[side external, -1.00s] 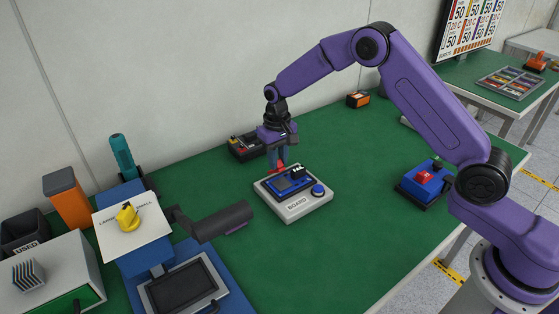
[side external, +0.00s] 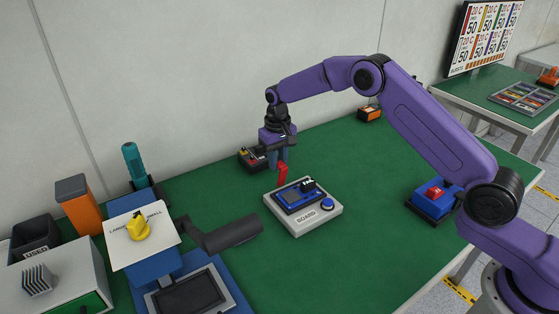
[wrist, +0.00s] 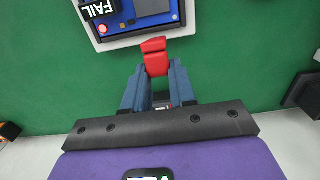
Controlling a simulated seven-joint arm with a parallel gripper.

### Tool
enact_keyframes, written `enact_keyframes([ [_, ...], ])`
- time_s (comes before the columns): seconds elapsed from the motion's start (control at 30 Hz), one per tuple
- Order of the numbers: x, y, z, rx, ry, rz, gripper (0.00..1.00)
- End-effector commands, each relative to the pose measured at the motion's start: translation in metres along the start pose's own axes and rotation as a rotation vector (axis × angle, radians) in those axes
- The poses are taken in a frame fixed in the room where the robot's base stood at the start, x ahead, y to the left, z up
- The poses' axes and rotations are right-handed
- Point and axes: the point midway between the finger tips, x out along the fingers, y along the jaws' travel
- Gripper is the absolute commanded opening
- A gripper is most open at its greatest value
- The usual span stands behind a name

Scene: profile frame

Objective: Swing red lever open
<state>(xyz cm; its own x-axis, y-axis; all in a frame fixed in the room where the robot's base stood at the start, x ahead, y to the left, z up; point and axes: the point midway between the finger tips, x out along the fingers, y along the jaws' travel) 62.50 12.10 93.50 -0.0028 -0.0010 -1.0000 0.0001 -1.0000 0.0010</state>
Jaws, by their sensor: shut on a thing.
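The red lever (side external: 282,175) stands up steeply at the back-left edge of the pale grey board fixture (side external: 306,228), marked BOARD. In the wrist view the red lever (wrist: 155,57) lies between the fingertips of my gripper (wrist: 156,73). My gripper (side external: 281,165) is shut on the lever and points down at it from above. A blue circuit board (side external: 292,200) sits in the fixture and carries a black FAIL tag (side external: 308,184). The lever's hinge is too small to make out.
A blue button (side external: 327,204) is on the fixture's front right. A dark box (side external: 252,160) sits behind my gripper. Green table is clear in front.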

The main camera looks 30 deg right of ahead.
Motion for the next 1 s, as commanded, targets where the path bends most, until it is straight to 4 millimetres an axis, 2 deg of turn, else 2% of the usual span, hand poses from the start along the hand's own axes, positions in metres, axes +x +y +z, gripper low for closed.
enact_keyframes([
  [0.4, 0.002, 0.003, -0.003, 0.002, 0.009, 0.001, 0.00],
  [0.43, 0.002, 0.003, -0.003, 0.002, 0.009, 0.001, 0.28],
  [0.5, 0.003, 0.002, -0.002, 0.002, 0.007, 0.001, 0.51],
  [0.83, 0.000, 0.001, -0.002, 0.001, 0.005, -0.001, 0.51],
  [1.0, -0.016, 0.000, -0.002, 0.000, 0.007, -0.001, 0.51],
])
